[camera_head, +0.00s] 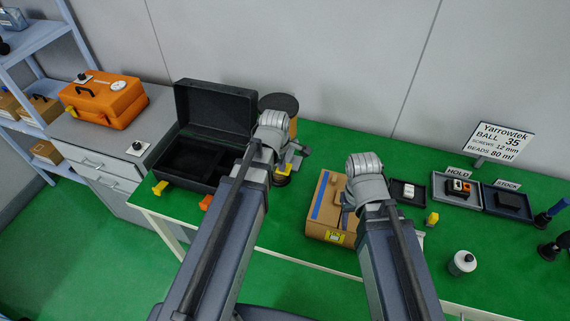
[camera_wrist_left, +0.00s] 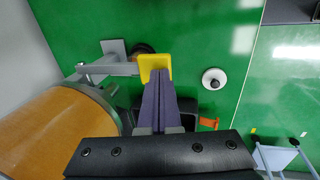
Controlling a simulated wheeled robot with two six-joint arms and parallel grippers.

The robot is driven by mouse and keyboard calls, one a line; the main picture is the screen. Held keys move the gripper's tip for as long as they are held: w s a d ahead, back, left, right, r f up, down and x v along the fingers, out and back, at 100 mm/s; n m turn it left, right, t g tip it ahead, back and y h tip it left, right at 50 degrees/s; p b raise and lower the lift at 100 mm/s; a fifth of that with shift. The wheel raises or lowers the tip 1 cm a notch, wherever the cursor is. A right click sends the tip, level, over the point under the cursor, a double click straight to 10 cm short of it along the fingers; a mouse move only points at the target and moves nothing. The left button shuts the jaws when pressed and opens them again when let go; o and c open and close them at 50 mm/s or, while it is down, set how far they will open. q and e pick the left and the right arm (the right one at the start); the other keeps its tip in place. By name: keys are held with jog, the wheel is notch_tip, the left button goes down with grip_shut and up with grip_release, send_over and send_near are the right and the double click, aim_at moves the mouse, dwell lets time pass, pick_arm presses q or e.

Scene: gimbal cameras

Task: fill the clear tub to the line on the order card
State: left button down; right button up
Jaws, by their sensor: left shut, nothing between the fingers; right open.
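The order card (camera_head: 498,141) stands at the back right and reads "Yarrowtek BALL 35", "SCREWS 12 mm", "BEADS 80 ml". I cannot make out the clear tub in either view. My left gripper (camera_wrist_left: 160,88) is shut and empty, its fingertips at a yellow paddle (camera_wrist_left: 154,64) on a grey arm; I cannot tell if they touch.
An open black case (camera_head: 212,112) stands left of my left arm. HOLD (camera_head: 442,196) and STOCK (camera_head: 499,211) trays sit at the right. A white bottle (camera_head: 462,263) and a small yellow object (camera_head: 432,219) stand nearby. An orange case (camera_head: 103,100) rests on the grey cabinet.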

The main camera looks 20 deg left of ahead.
pick_arm(q)
jog(key=p+v, duration=0.9)
jog(key=v, duration=0.2)
jog(key=shift+p, duration=0.4)
jog(key=shift+w+r, duration=0.1)
jog(key=w+r+g+p, duration=0.1)
jog(key=w+r+p, duration=0.1)
jog(key=w+r+g+p, duration=0.1)
jog(key=p, duration=0.1)
jog(key=shift+w+d+r+g, duration=0.2)
jog(key=shift+w+d+g, duration=0.1)
jog(key=shift+w, duration=0.1)
jog(key=shift+f, duration=0.15)
